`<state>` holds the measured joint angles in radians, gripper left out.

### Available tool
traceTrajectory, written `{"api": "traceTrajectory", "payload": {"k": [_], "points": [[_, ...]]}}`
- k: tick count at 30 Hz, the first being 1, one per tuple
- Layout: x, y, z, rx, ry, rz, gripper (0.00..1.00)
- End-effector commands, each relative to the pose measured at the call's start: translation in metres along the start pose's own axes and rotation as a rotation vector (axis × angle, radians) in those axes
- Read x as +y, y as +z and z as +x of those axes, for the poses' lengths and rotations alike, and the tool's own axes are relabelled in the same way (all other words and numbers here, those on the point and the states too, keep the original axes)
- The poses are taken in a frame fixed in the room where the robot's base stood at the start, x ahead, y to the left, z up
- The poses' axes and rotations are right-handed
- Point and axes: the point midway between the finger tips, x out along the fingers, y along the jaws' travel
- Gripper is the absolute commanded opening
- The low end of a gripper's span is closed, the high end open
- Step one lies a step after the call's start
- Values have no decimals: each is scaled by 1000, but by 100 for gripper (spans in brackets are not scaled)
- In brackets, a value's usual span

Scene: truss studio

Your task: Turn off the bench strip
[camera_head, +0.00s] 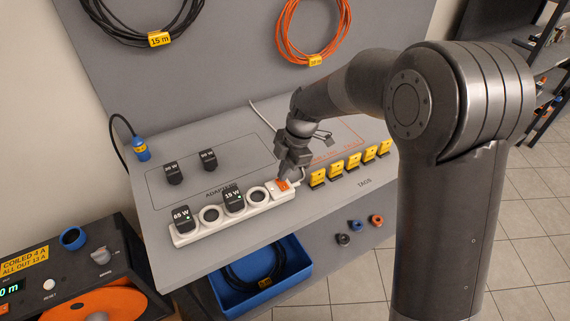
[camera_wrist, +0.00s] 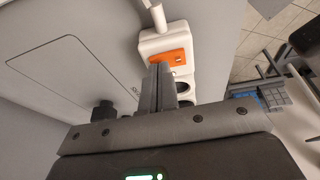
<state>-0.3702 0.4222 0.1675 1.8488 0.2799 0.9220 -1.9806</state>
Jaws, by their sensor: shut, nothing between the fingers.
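The white bench strip (camera_head: 222,221) lies along the front of the grey bench, with two black adapters in it, marked 65 W (camera_head: 184,219) and 15 W (camera_head: 234,199). Its orange switch (camera_head: 283,185) is at the right end, by the cable; it also shows in the wrist view (camera_wrist: 174,57). My gripper (camera_head: 285,177) is shut and empty, pointing down at the switch end. In the wrist view the closed fingertips (camera_wrist: 159,68) are right beside the switch. I cannot tell whether they touch it, or which way the switch is tipped.
Two more black adapters (camera_head: 174,173) (camera_head: 208,159) stand in the outlined area behind the strip. Several yellow tags (camera_head: 335,171) stand in a row to the right of my gripper. A blue bin (camera_head: 300,262) with a black cable sits below the bench. A cable reel (camera_head: 95,300) is at left.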

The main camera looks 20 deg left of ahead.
Motion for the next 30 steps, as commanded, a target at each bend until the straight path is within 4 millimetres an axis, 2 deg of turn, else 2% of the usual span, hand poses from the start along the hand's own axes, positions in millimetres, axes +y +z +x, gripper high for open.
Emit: {"api": "traceTrajectory", "payload": {"k": [22,30], "points": [[1,1,5,1,-47,13,0],[-9,1,2,2,-48,15,0]]}}
